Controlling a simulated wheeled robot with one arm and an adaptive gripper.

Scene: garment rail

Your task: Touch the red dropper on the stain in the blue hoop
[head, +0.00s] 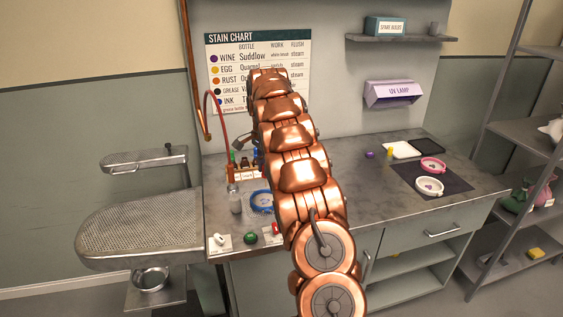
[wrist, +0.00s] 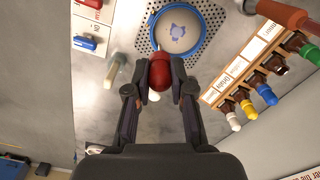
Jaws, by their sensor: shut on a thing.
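In the wrist view my gripper (wrist: 161,74) is shut on the red dropper (wrist: 159,71), gripping its rounded red bulb. The blue hoop (wrist: 204,40) lies just beyond the fingertips, with pale cloth stretched in it. A blue-violet stain (wrist: 178,32) is near the middle of the cloth. The bulb overlaps the hoop's near edge in the picture; I cannot tell the height of the dropper's tip or whether it touches anything. In the head view the blue hoop (head: 252,200) shows left of my arm, partly covered by it. My arm hides the gripper and dropper there.
A rack of dark bottles with coloured tips (wrist: 251,80) stands close on the right in the wrist view. A clear bottle (wrist: 115,70) stands left. In the head view a pink hoop (head: 432,164) and a white hoop (head: 430,187) lie on the counter's right.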

